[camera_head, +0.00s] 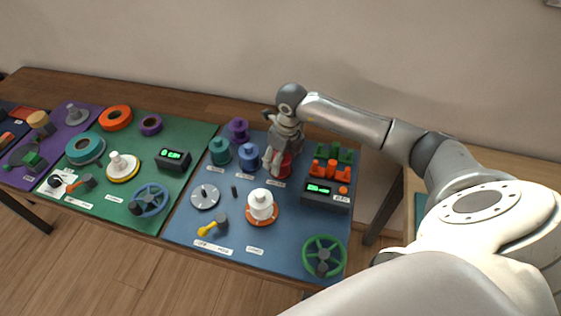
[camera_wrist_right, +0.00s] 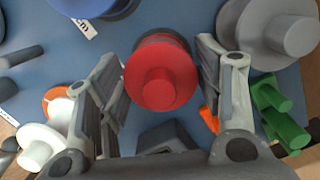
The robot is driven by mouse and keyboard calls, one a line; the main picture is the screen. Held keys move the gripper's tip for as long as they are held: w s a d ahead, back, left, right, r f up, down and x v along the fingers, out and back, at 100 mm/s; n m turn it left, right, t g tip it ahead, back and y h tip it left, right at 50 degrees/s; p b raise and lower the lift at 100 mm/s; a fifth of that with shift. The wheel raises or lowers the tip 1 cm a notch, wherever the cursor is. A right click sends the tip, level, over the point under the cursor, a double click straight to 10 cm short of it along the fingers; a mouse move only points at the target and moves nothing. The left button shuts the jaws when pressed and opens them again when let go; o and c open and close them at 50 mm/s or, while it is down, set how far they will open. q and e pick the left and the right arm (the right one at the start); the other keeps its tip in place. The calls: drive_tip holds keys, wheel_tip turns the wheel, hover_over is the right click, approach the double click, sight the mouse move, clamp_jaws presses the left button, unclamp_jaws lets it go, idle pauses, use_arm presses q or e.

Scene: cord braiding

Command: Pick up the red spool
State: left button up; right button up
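The red spool (camera_head: 284,168) stands in the back row of the blue mat (camera_head: 185,225), partly hidden by my right gripper (camera_head: 277,158) in the head view. In the right wrist view the red spool (camera_wrist_right: 160,75) sits between the two fingers of my right gripper (camera_wrist_right: 160,75), its round top facing the camera. The fingers are apart, one on each side of it, with narrow gaps seeming to show; contact lower down cannot be seen. My left gripper is not in view.
A blue spool (camera_head: 248,157), a teal spool (camera_head: 220,152) and a purple spool (camera_head: 239,130) stand left of the red one. A grey spool (camera_wrist_right: 270,30) is close to the right finger. A black display box (camera_head: 326,194) and green holder (camera_head: 335,152) are to the right.

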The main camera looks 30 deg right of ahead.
drive_tip(key=c, duration=0.4)
drive_tip(key=shift+c, duration=0.3)
drive_tip(key=shift+r, duration=0.15)
